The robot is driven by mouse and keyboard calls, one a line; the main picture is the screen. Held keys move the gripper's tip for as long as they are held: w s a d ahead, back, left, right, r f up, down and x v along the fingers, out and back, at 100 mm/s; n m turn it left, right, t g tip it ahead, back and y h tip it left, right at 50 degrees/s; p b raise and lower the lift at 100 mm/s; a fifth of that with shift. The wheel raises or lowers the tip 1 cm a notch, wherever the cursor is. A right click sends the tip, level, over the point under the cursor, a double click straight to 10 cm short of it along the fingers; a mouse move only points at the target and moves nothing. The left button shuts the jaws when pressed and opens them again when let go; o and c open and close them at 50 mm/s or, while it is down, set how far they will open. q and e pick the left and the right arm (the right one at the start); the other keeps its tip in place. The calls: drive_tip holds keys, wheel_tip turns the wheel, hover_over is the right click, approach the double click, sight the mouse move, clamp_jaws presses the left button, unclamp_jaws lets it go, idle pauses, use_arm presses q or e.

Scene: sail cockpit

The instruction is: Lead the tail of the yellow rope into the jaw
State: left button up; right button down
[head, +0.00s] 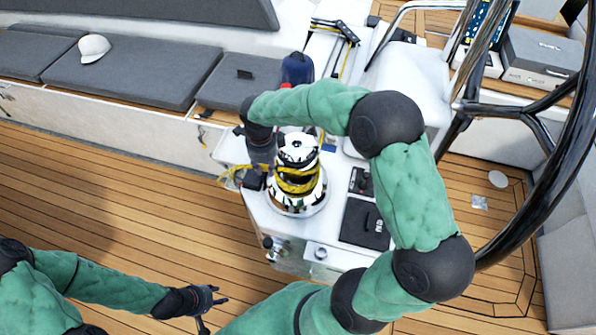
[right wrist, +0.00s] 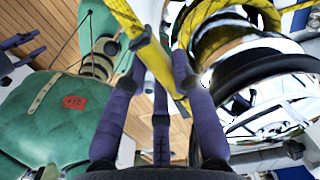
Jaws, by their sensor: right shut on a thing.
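My right gripper (head: 256,179) is left of the drum, shut on the yellow rope. In the right wrist view the rope (right wrist: 150,48) runs slanting between my purple fingers (right wrist: 160,85), with the winch (right wrist: 265,75) close on the right. Rope also hangs left of the gripper in the head view. My left gripper (head: 213,300) is open and empty, low over the deck.
My right arm arches over the console and hides part of it. A dark blue bottle-like object (head: 297,68) stands behind the winch. A black panel (head: 364,222) lies to its right. The steering wheel (head: 535,215) is at the far right. The wooden deck (head: 110,190) at left is clear.

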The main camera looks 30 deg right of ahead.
drive_tip(key=shift+w+f+m+b, duration=0.15)
drive_tip(key=shift+w+m+b, duration=0.2)
drive_tip(key=shift+w+m, duration=0.7)
drive_tip(key=shift+c, duration=2.3)
unclamp_jaws()
drive_tip(key=shift+d, duration=0.1)
drive_tip(key=shift+r, duration=0.2)
wheel_tip(320, 180, up, 9)
drive_tip(key=p, duration=0.5)
drive_tip(key=shift+p, duration=0.35)
drive_tip(key=shift+f, duration=0.1)
